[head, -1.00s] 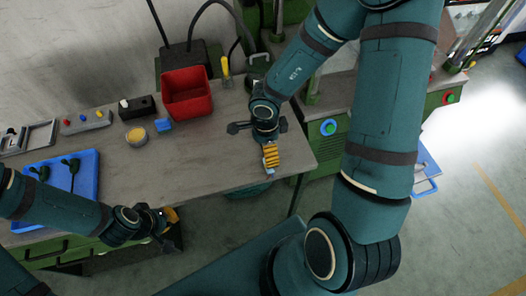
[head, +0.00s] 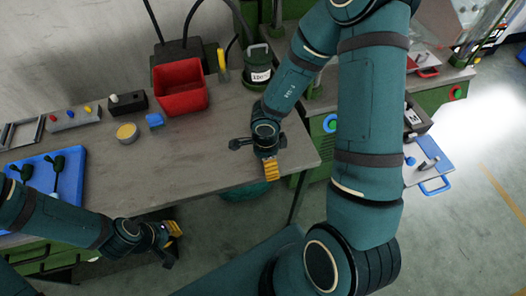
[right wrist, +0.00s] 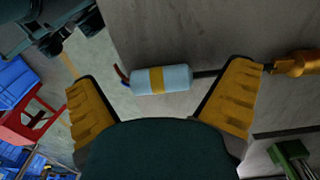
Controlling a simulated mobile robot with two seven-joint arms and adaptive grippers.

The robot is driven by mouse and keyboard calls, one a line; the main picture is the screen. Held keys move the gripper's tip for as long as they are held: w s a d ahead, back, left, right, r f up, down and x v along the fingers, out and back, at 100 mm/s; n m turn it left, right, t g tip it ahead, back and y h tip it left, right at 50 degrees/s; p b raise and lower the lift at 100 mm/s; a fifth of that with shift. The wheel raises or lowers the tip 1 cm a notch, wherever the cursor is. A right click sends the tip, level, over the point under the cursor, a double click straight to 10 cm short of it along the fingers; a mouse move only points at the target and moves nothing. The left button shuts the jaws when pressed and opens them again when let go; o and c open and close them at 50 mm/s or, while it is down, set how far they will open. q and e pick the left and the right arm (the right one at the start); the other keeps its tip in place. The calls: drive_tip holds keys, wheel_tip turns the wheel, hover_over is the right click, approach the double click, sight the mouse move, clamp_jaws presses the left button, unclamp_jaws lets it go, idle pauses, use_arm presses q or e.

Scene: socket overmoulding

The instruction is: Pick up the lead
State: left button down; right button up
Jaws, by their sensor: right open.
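The lead (right wrist: 176,79) shows in the right wrist view as a pale blue cylinder with a yellow band, lying over the grey bench top. Short red and blue wire ends stick out on its left, and a dark cable runs right behind a finger. My right gripper (head: 271,169) is open. Its yellow fingers are on either side of the cylinder in the wrist view, with visible gaps. In the head view it is at the bench's front right edge and hides the lead. My left gripper (head: 172,240) is in front of the bench; its jaw opening is unclear.
A dark labelled device (head: 258,68) stands behind my right arm. The middle of the bench is clear.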

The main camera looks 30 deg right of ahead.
drive_tip(key=shift+f, duration=0.15)
drive_tip(key=c, duration=0.9)
drive_tip(key=shift+c, duration=1.2)
drive_tip(key=shift+s+f, duration=0.1)
drive_tip(key=shift+s, duration=0.05)
drive_tip(key=shift+s+a, duration=0.1)
